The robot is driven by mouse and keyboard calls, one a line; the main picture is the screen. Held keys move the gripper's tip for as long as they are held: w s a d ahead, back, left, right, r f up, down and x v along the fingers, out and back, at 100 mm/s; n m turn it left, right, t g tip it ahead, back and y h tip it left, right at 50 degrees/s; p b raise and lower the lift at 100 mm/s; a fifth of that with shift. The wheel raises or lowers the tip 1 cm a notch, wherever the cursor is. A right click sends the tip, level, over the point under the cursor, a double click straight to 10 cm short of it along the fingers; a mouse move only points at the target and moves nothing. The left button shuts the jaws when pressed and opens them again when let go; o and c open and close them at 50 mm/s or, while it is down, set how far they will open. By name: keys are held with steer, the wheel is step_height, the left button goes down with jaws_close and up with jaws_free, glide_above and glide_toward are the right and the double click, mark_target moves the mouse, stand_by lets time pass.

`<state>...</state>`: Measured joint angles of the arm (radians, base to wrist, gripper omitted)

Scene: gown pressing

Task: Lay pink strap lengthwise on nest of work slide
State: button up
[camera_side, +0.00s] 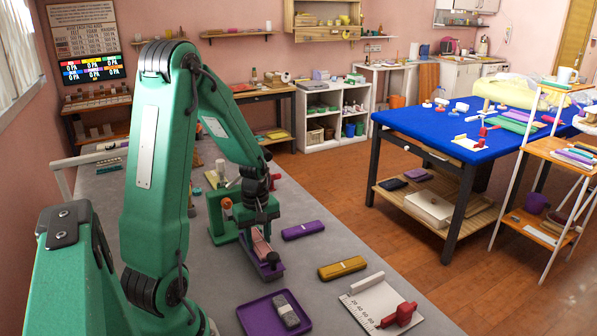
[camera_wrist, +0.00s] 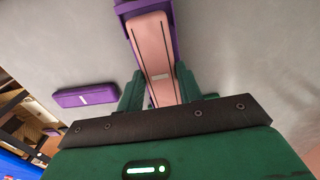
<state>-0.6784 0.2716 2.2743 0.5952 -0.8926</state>
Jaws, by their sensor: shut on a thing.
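The pink strap (camera_side: 261,246) is between the fingers of my gripper (camera_side: 262,228), which is shut on it. In the wrist view the strap (camera_wrist: 153,45) runs away from between the green fingers (camera_wrist: 158,92), with a small pale mark across it. The purple work slide (camera_side: 270,270) is under the strap, in front of the green press (camera_side: 222,228). In the wrist view the slide (camera_wrist: 177,50) shows along the strap's right side and at its far end. The strap lies nearly along the slide; whether it touches the nest I cannot tell. The fingers hide part of both.
A purple case (camera_side: 303,230) lies right of the slide, and a gold case (camera_side: 342,268) nearer the front. A purple tray (camera_side: 255,318) holds a grey item (camera_side: 287,310). A white scale board (camera_side: 367,308) with a red clamp (camera_side: 400,315) stands front right. Grey bench is bare between them.

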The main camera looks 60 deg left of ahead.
steer(key=shift+f, duration=0.2)
steer(key=o, duration=1.1)
steer(key=shift+c, duration=0.2)
steer(key=shift+r, duration=0.1)
steer(key=shift+r, duration=3.85)
